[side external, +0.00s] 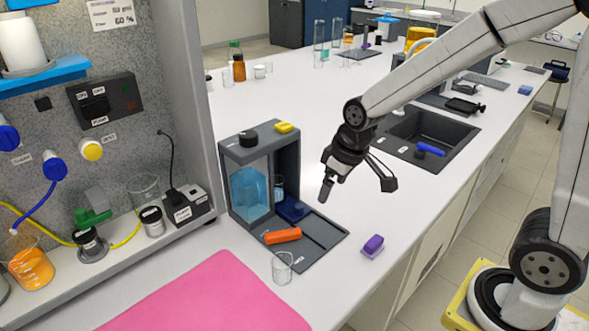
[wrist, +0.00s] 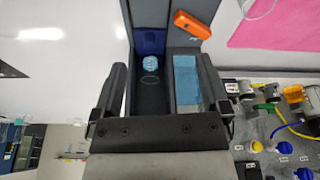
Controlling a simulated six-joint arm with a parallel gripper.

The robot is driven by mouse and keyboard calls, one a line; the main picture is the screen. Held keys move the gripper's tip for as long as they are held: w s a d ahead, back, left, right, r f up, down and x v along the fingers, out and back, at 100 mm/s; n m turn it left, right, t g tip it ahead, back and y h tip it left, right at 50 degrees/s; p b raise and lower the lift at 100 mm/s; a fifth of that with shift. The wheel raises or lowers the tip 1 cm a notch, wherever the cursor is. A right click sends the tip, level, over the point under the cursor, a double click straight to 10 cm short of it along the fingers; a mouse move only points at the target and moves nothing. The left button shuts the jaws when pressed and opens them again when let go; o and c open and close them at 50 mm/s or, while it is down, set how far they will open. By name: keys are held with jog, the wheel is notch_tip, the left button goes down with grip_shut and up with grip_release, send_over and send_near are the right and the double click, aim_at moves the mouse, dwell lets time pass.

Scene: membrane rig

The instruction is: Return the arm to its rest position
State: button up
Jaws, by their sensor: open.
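My gripper (side external: 326,188) hangs in the air to the right of the dark grey rig box (side external: 226,172), fingers pointing down. It is apart from everything around it. In the wrist view my gripper (wrist: 165,78) shows two dark fingers spread wide, with nothing held between them. The box with its blue liquid (wrist: 187,80) lies beyond and between the fingers. No marked rest position shows in either view.
An orange object (side external: 282,236) lies on the box's front tray, with a clear glass beaker (side external: 282,268) nearby. A purple block (side external: 373,246) lies on the white bench. A black sink (side external: 430,135) is behind, right of my gripper. A pink mat (side external: 210,300) lies in front.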

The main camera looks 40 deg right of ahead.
jog(key=s+d+f+m, duration=0.1)
jog(key=s+f, duration=0.3)
jog(key=s, duration=0.4)
jog(key=shift+s+f+m, duration=0.2)
jog(key=shift+f+m, duration=0.05)
jog(key=shift+m, duration=0.25)
